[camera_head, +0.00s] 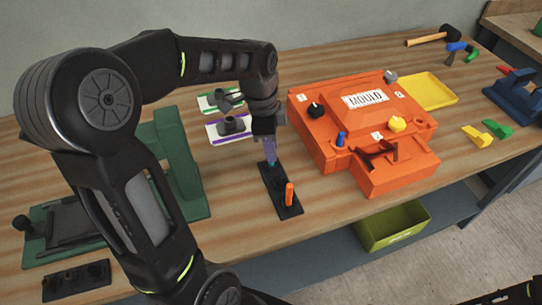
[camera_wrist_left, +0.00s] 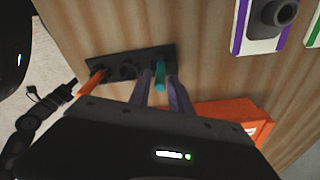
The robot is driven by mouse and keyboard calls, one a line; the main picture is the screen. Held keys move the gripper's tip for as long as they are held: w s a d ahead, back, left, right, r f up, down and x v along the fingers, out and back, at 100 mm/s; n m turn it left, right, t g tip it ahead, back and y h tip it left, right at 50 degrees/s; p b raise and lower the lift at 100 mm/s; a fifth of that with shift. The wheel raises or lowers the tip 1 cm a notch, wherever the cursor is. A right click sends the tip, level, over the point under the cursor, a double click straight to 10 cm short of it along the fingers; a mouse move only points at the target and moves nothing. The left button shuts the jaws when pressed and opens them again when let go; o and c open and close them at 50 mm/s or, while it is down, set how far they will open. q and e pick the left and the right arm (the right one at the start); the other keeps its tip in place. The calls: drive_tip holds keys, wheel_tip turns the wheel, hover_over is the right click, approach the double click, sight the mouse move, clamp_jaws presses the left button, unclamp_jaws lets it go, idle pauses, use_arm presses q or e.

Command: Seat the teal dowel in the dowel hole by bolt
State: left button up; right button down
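The teal dowel (camera_head: 272,162) stands in a black rack (camera_head: 283,200) on the bench, next to an orange dowel (camera_head: 289,193). My left gripper (camera_head: 269,155) points down at the rack. In the left wrist view, its purple-grey fingers (camera_wrist_left: 160,88) stand apart on either side of the teal dowel (camera_wrist_left: 160,76); whether they touch it is unclear. The orange mould (camera_head: 340,150) sits to the right, with a blue bolt-like piece (camera_head: 340,138), a black knob (camera_head: 315,110) and a yellow knob (camera_head: 397,124). I cannot make out the dowel hole. A dark arm part, perhaps of my right arm, shows in the wrist view.
Green and purple-edged plates (camera_head: 216,130) lie behind my left gripper. A green stand (camera_head: 180,165) is to the left. A yellow tray (camera_head: 430,92) lies behind the mould. A green bin (camera_head: 392,228) is below the bench's front edge. Bare bench lies between rack and mould.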

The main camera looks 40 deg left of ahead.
use_arm(q)
clamp_jaws()
drive_tip(key=shift+r, duration=0.1)
idle(0.3)
wheel_tip(320, 180, up, 10)
drive_tip(key=shift+f, duration=0.1)
idle(0.4)
idle(0.4)
